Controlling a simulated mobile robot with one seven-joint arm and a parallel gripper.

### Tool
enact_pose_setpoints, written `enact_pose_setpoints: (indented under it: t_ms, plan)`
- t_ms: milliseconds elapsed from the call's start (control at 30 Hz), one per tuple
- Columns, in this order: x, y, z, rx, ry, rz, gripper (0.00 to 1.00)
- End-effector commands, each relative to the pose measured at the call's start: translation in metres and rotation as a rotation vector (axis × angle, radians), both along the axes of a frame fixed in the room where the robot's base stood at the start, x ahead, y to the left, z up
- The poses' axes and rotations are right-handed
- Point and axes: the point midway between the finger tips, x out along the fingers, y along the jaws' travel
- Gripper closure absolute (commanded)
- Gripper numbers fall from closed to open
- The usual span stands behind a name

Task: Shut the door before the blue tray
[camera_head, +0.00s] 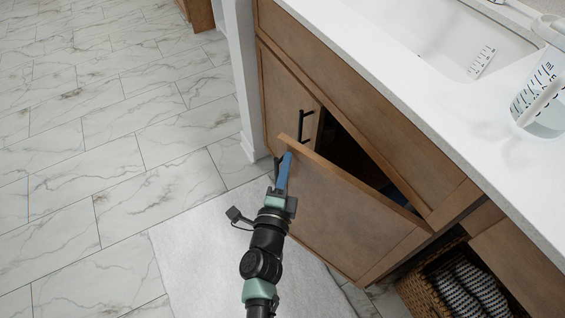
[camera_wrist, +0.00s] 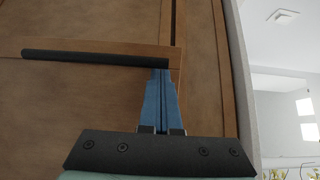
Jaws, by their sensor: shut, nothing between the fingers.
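A brown wooden cabinet door (camera_head: 335,210) under the counter stands partly open, swung out from the cabinet front. A small patch of blue (camera_head: 393,192) shows in the dark gap behind it; I cannot tell whether it is the blue tray. My gripper (camera_head: 286,157), with blue fingers, is shut and empty at the outer face of this door, near its free edge and upper corner. In the wrist view the fingertips (camera_wrist: 161,73) are close to the end of the door's dark bar handle (camera_wrist: 95,58). I cannot tell whether they touch the door.
A closed left door (camera_head: 285,95) with a black handle stands beside the opening. A white counter (camera_head: 420,85) with a sink lies above. A wicker basket (camera_head: 425,290) sits on the right in an open bay. A white mat (camera_head: 200,255) lies below; the tiled floor at left is clear.

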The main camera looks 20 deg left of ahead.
Motion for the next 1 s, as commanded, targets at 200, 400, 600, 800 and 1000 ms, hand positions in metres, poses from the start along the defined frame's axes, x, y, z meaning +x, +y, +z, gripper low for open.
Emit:
enact_pose_setpoints:
  t_ms: [200, 400, 600, 800, 1000]
  plan:
    - [-0.002, 0.015, 0.002, 0.003, 0.001, 0.031, 1.0]
    - [0.019, 0.012, 0.005, 0.006, 0.001, -0.026, 1.0]
    - [0.052, 0.002, 0.004, 0.002, 0.0, -0.13, 1.0]
    - [0.086, -0.015, -0.003, 0.0, 0.0, -0.183, 1.0]
    - [0.096, -0.019, 0.0, -0.001, 0.003, -0.179, 1.0]
